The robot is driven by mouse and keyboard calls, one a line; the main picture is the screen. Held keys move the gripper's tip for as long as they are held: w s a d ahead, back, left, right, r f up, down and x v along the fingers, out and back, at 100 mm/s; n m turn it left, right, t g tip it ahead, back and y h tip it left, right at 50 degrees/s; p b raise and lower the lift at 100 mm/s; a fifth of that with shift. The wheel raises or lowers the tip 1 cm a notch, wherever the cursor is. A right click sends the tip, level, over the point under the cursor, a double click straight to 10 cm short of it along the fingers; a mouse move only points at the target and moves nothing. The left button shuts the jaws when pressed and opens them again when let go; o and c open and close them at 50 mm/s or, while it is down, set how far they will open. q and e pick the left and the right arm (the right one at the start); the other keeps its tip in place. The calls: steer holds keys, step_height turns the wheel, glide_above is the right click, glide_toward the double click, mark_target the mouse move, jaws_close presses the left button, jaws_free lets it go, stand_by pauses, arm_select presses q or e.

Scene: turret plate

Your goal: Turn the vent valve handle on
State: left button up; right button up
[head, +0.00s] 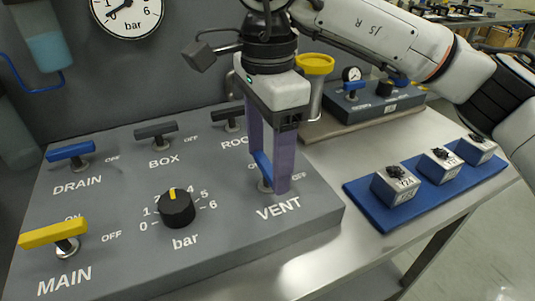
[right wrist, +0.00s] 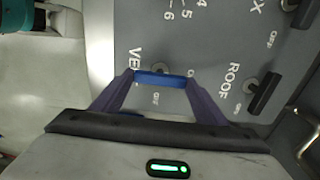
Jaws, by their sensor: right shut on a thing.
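The VENT valve handle (head: 263,166) is a blue bar at the right end of the grey panel, above its VENT label. My right gripper (head: 269,172) reaches down from above, its purple fingers shut on the handle. In the right wrist view the blue handle (right wrist: 160,79) spans between the two fingertips (right wrist: 159,82). There it lies crosswise to the ROOF handle, so it runs roughly front to back on the panel. An OFF mark (head: 298,176) shows to its right; any ON mark is hidden. My left gripper is not in view.
The panel also carries the DRAIN (head: 71,151), BOX (head: 156,130), ROOF (right wrist: 263,93) and yellow MAIN (head: 52,233) handles and a black bar knob (head: 176,208). A blue mat (head: 406,222) with three labelled blocks lies to the right. A yellow-topped post (head: 314,64) stands behind.

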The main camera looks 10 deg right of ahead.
mark_target(267, 165)
steer(key=shift+r, duration=0.1)
stand_by(0.3)
steer(key=o, duration=1.1)
steer(key=shift+c, duration=0.2)
step_height(267, 165, up, 10)
steer(key=p, duration=0.1)
steer(key=shift+r, duration=0.15)
